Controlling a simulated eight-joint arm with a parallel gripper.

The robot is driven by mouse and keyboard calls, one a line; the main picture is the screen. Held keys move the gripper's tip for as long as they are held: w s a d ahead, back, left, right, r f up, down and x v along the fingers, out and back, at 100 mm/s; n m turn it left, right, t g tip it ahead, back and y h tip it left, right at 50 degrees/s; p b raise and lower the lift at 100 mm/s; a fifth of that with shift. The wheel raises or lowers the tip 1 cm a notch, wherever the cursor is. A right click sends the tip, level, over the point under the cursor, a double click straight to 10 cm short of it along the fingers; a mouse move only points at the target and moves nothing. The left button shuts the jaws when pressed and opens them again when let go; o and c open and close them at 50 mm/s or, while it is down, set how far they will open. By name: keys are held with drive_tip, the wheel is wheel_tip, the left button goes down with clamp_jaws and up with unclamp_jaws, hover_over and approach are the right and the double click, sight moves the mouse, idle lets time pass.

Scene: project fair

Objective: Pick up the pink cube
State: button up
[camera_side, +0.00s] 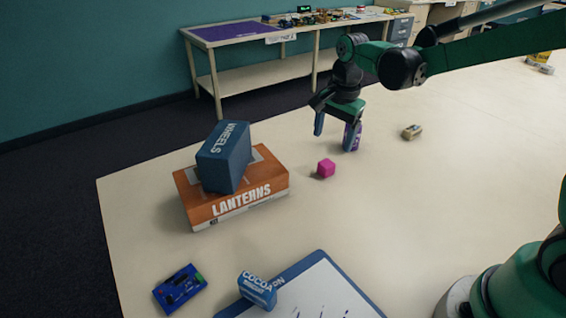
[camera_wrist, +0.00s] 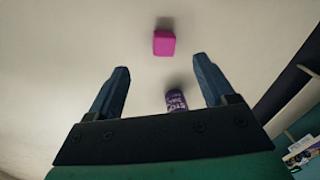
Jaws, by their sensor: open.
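The pink cube (camera_side: 326,168) sits on the pale table, right of the orange box in the side view. In the wrist view the pink cube (camera_wrist: 164,43) lies beyond the fingertips, a little left of midway between them. My gripper (camera_side: 336,138) is open above the table, behind the cube in the side view and apart from it. In the wrist view my gripper (camera_wrist: 163,70) has its two blue fingers spread with nothing held. A small purple can with white lettering (camera_wrist: 176,101) shows between the fingers, nearer the palm than the cube.
An orange LANTERNS box (camera_side: 245,201) carries a blue WHEELS box (camera_side: 224,158), left of the cube. A blue COCOA box (camera_side: 257,290), a clipboard (camera_side: 322,292) and a blue circuit board (camera_side: 180,289) are in front. A small tan object (camera_side: 411,132) lies right of my gripper.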

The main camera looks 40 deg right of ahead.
sight(327, 163)
drive_tip(key=f+m, duration=0.1)
drive_tip(key=w+f+m, duration=0.1)
drive_tip(key=d+f+m+g, duration=0.1)
drive_tip(key=shift+w+f, duration=0.25)
drive_tip(key=shift+w, duration=0.15)
drive_tip(key=shift+f, duration=2.85)
clamp_jaws()
